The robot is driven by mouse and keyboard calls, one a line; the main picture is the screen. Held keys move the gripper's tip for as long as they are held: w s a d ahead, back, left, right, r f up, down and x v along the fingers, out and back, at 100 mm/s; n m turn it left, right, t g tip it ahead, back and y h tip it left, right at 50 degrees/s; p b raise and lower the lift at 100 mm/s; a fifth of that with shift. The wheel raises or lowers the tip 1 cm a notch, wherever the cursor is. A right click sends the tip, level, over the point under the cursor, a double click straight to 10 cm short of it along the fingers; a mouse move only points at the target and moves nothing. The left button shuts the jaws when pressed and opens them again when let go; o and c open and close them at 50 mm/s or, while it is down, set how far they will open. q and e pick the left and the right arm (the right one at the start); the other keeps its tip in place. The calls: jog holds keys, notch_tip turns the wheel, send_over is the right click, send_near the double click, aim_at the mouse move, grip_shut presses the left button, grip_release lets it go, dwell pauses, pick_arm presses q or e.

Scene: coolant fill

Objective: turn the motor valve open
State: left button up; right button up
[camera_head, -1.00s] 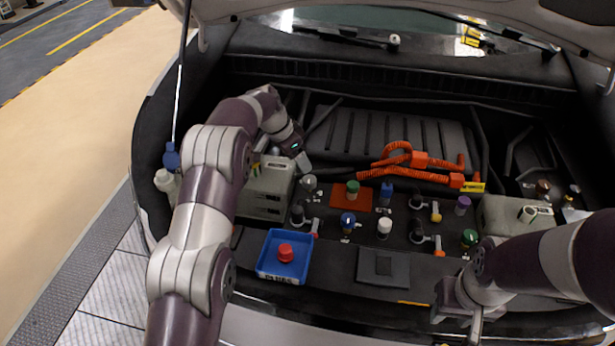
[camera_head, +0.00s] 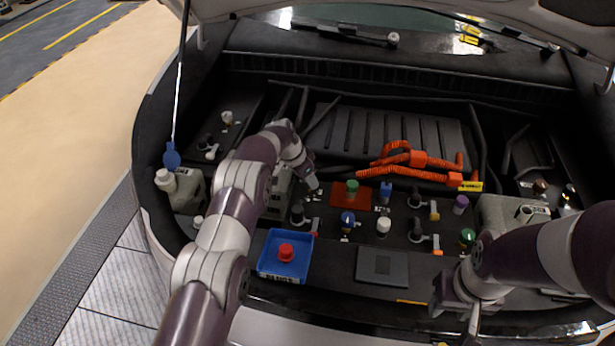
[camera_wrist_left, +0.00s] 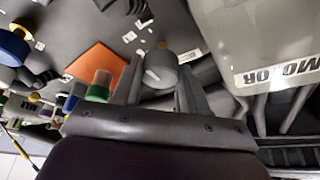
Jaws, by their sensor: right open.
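The motor valve is a round grey knob with a small yellow tip (camera_wrist_left: 160,68) in the left wrist view. It lies between the two finger ends of my left gripper (camera_wrist_left: 160,80), which stand apart with narrow gaps beside it; whether they touch it I cannot tell. In the head view my left gripper (camera_head: 312,184) reaches down over the valve's spot and hides it. The grey motor tank (camera_head: 278,198) is partly behind my left arm; its MOTOR label (camera_wrist_left: 280,73) shows upside down in the wrist view. My right gripper (camera_head: 472,316) is open and empty at the bay's front right.
An orange plate (camera_head: 344,200) with a green-topped knob (camera_head: 352,187) is just right of my left gripper. Several coloured caps and small valves stand further right. A blue tray (camera_head: 270,270) holds a red cap (camera_head: 286,252). Orange hoses (camera_head: 400,165) run behind.

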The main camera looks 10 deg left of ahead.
pick_arm(q)
jog(key=shift+c, duration=1)
